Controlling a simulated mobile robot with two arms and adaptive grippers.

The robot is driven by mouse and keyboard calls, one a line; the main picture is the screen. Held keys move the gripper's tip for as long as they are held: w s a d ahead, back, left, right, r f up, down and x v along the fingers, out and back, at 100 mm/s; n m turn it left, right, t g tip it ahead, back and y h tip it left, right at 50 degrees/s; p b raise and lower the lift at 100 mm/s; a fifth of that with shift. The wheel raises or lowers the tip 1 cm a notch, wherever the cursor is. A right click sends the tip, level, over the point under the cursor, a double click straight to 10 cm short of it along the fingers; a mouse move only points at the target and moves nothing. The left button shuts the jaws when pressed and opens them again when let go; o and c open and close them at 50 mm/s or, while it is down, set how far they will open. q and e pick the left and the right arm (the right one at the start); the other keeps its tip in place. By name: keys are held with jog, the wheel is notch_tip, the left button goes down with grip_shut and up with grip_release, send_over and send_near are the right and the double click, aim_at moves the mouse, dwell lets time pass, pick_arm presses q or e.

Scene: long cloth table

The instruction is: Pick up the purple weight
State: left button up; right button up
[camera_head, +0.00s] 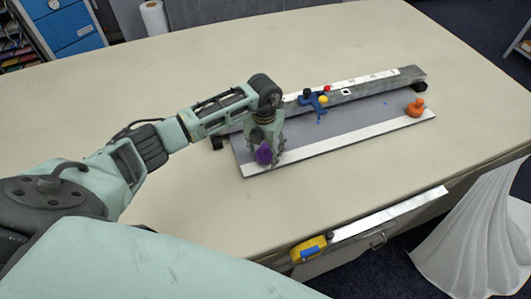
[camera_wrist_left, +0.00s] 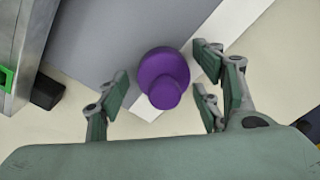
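The purple weight (camera_head: 264,154) stands near the left end of the grey board with a white strip, just in front of my left gripper (camera_head: 267,150) in the head view. In the left wrist view the purple weight (camera_wrist_left: 162,78) shows from above as a round body with a smaller knob. My left gripper (camera_wrist_left: 160,98) has its green fingers spread on both sides of the weight, with gaps visible on either side. It is open and holds nothing. My right gripper is not in view.
An orange weight (camera_head: 416,107) stands at the board's right end. A grey beam (camera_head: 375,85) runs along the back, with a blue piece (camera_head: 313,100) and small coloured weights near its middle. A yellow tape measure (camera_head: 308,249) sits at the table's front edge.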

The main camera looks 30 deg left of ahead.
pick_arm(q)
grip_shut()
dwell(0.4)
jog(key=shift+w+a+r, duration=0.1)
jog(key=shift+w+r, duration=0.05)
